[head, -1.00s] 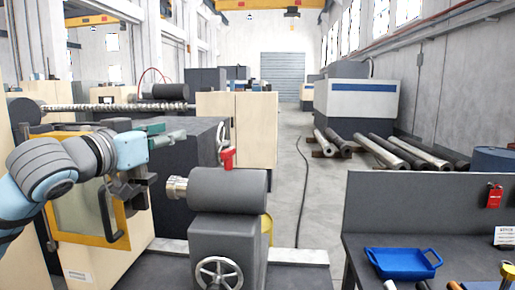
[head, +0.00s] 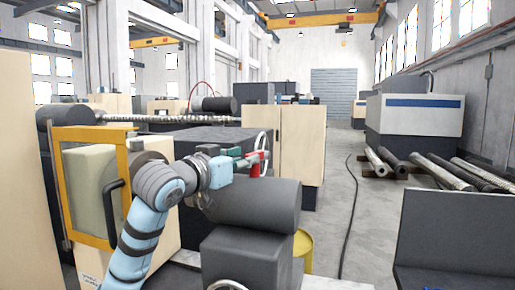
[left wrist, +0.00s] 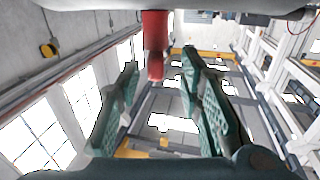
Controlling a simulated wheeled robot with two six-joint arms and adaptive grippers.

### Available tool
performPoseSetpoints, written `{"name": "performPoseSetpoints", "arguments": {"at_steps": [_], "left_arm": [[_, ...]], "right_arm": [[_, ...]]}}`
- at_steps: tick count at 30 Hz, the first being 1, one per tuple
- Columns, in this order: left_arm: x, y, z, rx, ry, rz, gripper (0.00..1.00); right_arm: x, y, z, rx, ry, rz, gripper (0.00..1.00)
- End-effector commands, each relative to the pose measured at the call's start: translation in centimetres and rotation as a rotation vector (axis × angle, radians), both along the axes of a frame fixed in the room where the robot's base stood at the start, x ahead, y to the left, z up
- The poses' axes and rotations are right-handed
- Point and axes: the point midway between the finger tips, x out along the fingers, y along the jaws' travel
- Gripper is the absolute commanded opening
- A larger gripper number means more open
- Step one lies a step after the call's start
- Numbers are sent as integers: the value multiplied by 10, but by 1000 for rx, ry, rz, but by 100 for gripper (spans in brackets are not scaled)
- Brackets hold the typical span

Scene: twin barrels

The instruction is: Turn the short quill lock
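The lock's foot is partly hidden by the gripper. My right gripper is in no view.
A yellow-framed machine door (head: 98,185) with a dark handle stands left of my arm. Behind are a dark machine block (head: 190,140) and a beige cabinet (head: 291,140). A yellow stool (head: 303,243) stands right of the tailstock.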

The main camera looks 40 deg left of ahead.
Motion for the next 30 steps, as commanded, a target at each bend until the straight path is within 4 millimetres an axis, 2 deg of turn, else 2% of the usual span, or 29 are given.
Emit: {"name": "performPoseSetpoints", "arguments": {"at_steps": [3,9,14,21,22,28,30], "left_arm": [[30,0,3,-6,1,-6,33],[66,5,1,-4,1,-4,33],[79,7,0,-1,0,-2,33],[80,8,-1,1,-1,-2,33],[80,8,-1,1,-1,-2,32],[80,8,-1,0,0,-2,0],[79,8,-1,0,0,-2,0]], "right_arm": [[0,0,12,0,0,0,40],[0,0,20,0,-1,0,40],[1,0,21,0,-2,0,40],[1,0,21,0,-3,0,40],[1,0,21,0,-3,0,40],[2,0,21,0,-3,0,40],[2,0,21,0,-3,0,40]]}}
